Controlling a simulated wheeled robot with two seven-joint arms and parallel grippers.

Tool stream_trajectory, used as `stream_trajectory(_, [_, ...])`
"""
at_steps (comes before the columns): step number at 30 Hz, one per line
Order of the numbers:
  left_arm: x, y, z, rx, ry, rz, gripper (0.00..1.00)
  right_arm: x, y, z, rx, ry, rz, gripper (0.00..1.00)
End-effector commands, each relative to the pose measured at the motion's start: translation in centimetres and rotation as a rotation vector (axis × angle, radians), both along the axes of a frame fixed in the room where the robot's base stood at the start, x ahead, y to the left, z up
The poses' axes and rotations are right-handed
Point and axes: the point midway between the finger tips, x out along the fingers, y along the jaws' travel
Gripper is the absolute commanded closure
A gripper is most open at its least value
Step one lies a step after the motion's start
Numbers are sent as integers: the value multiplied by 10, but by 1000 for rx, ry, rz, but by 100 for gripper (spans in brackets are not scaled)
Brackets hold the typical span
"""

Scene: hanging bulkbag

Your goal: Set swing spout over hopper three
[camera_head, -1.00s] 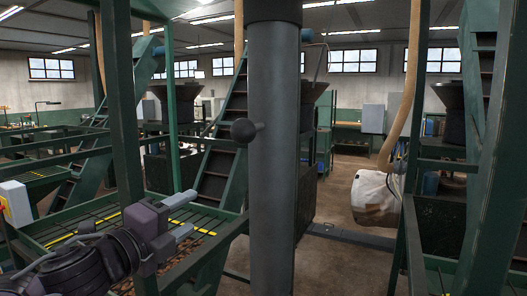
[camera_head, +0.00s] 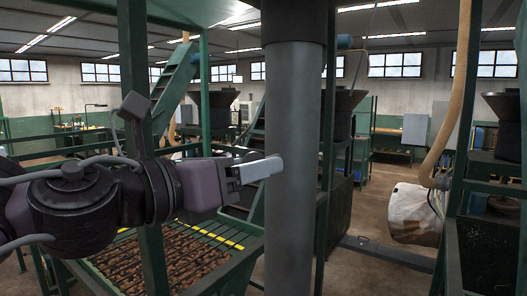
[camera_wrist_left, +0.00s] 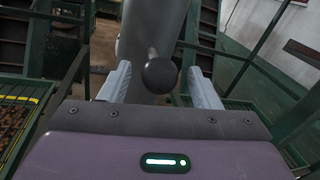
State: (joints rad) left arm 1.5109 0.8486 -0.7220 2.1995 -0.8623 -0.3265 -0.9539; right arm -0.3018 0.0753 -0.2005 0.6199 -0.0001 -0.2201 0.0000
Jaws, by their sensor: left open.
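The swing spout appears as a thick grey vertical pipe (camera_head: 291,150) in the middle of the head view. Its black ball knob (camera_wrist_left: 160,75) on a short stem shows in the left wrist view, with the pipe (camera_wrist_left: 150,25) behind it. My left gripper (camera_head: 268,168) is open, its pale fingers reaching to the front of the pipe. In the wrist view the knob appears between the two fingers, which are apart from it on both sides. My right gripper is out of view.
Dark funnel-shaped hoppers stand at the left (camera_head: 222,100), centre (camera_head: 345,105) and right (camera_head: 500,105); I cannot tell their numbers. A green post (camera_head: 143,150) stands close to my left arm. A green-framed grate (camera_head: 215,240) lies below.

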Motion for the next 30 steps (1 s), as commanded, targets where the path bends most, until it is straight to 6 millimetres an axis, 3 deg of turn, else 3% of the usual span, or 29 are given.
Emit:
stream_trajectory(6, [17, -19, 1, -1, 3, -1, 43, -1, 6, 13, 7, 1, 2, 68])
stream_trajectory(16, [21, -23, -1, -1, 1, 0, 43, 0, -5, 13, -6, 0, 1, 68])
stream_trajectory(30, [21, -22, -1, -2, 2, 0, 100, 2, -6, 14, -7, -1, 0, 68])
